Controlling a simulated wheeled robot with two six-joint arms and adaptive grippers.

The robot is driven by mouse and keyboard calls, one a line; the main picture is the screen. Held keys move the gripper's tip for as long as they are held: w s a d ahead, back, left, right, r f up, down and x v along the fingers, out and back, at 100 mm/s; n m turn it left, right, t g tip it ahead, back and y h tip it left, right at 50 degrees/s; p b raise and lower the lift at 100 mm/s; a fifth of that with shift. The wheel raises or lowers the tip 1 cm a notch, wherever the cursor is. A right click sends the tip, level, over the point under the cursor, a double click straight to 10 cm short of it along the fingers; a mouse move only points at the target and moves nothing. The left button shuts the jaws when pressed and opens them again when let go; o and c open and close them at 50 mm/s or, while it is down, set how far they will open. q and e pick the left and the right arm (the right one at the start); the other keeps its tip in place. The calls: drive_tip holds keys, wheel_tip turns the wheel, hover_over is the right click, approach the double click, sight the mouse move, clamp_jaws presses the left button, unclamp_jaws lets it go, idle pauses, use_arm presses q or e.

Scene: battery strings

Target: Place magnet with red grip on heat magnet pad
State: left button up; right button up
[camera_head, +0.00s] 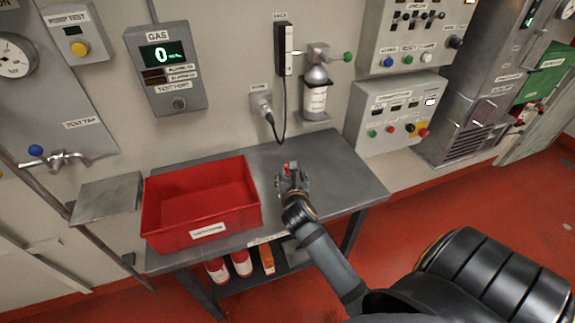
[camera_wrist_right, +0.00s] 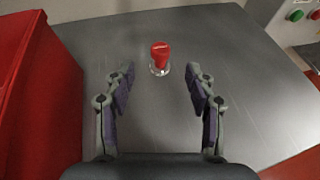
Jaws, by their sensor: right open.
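The magnet with the red grip (camera_wrist_right: 160,54) stands on the grey metal table, with a small pale metal base under its red top. In the head view its red top (camera_head: 288,167) shows just beyond my right gripper (camera_head: 293,180). In the right wrist view my right gripper (camera_wrist_right: 160,72) is open, its two fingers apart on either side of the line to the magnet. The magnet sits a little ahead of the fingertips, and nothing is between the fingers. I cannot make out a heat magnet pad for certain. My left gripper is not in view.
A red bin (camera_head: 200,210) stands on the table (camera_head: 345,180) left of my right gripper. A bottle (camera_head: 316,92) hangs in a wall holder behind the table, with a gas panel (camera_head: 166,70) and control boxes (camera_head: 398,112) around. The tabletop right of the magnet is clear.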

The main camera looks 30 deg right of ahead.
drive_tip(key=shift+w+d, duration=0.15)
drive_tip(key=shift+w, duration=0.2)
drive_tip(key=x, duration=0.3)
drive_tip(key=shift+f, duration=0.1)
drive_tip(key=x, duration=0.2)
drive_tip(key=shift+w+d+f+p, duration=0.1)
drive_tip(key=shift+w+d+p, duration=0.15)
drive_tip(key=shift+p, duration=0.1)
drive_tip(key=x, duration=0.2)
drive_tip(key=shift+w+d+f, duration=0.15)
drive_tip(key=shift+w+f, duration=0.1)
drive_tip(key=shift+f, duration=0.05)
drive_tip(key=shift+w+d+f, duration=0.15)
drive_tip(key=shift+w+f, duration=0.1)
drive_tip(key=shift+w, duration=0.05)
drive_tip(key=shift+s+r, duration=0.15)
drive_tip(key=shift+c, duration=2)
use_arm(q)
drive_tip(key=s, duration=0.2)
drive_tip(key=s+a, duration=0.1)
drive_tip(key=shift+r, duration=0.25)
use_arm(e)
clamp_jaws()
